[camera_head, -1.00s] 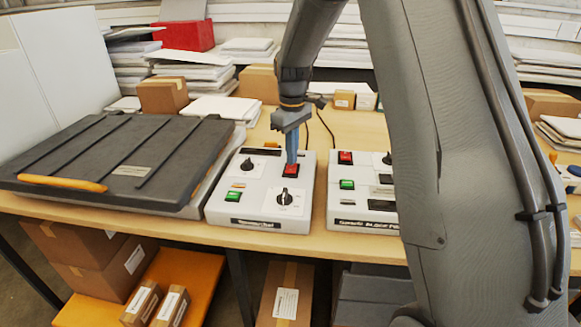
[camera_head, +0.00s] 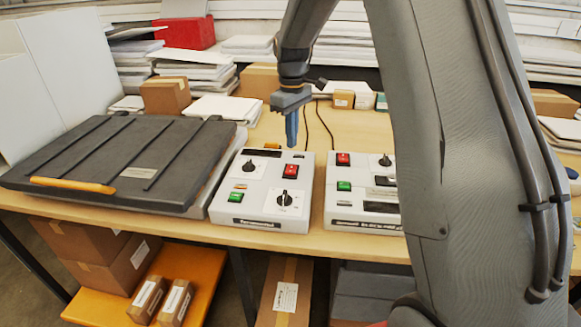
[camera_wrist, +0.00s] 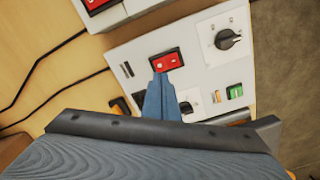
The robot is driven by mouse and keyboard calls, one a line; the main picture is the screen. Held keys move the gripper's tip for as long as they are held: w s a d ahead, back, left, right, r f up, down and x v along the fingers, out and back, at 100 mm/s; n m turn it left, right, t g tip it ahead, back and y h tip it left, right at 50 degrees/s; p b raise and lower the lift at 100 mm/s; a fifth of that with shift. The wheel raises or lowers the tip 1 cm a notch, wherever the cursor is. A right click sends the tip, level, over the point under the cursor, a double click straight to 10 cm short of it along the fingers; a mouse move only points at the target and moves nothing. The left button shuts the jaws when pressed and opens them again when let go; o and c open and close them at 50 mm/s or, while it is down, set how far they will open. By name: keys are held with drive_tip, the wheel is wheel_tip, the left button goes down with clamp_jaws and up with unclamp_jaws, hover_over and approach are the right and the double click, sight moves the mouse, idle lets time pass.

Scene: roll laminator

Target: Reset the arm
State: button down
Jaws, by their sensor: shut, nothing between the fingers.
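My gripper (camera_head: 291,143) is shut and empty, with its blue fingers pointing down above the back part of the left control box (camera_head: 221,207). The fingertips are apart from the red rocker switch (camera_head: 290,171), which shows fully in the head view. In the wrist view the shut fingers (camera_wrist: 161,80) point toward the red switch (camera_wrist: 167,61) on the white box (camera_wrist: 203,82). The box also carries a green switch (camera_head: 236,197), a black knob (camera_head: 285,198) and a second knob (camera_head: 248,166).
A black-lidded press (camera_head: 100,150) with an orange handle (camera_head: 73,185) stands left of the box. A second control box (camera_head: 342,205) stands to the right, partly hidden by my arm. Stacks of sheets (camera_head: 191,75) and a cardboard box (camera_head: 165,95) stand behind. Two dark cables run across the table.

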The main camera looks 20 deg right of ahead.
drive_tip(key=s+f+m+b, duration=0.2)
drive_tip(key=s+f+m, duration=0.1)
drive_tip(key=s, duration=1)
drive_tip(key=s+f+m+t+b, duration=0.1)
drive_tip(key=s+f+m+b, duration=0.2)
drive_tip(key=s, duration=1.1)
wheel_tip(320, 180, down, 2)
drive_tip(key=shift+a+f+m+b, duration=0.15)
drive_tip(key=shift+m+b, duration=0.2)
drive_tip(key=shift+m, duration=0.35)
drive_tip(key=c, duration=2.5)
unclamp_jaws()
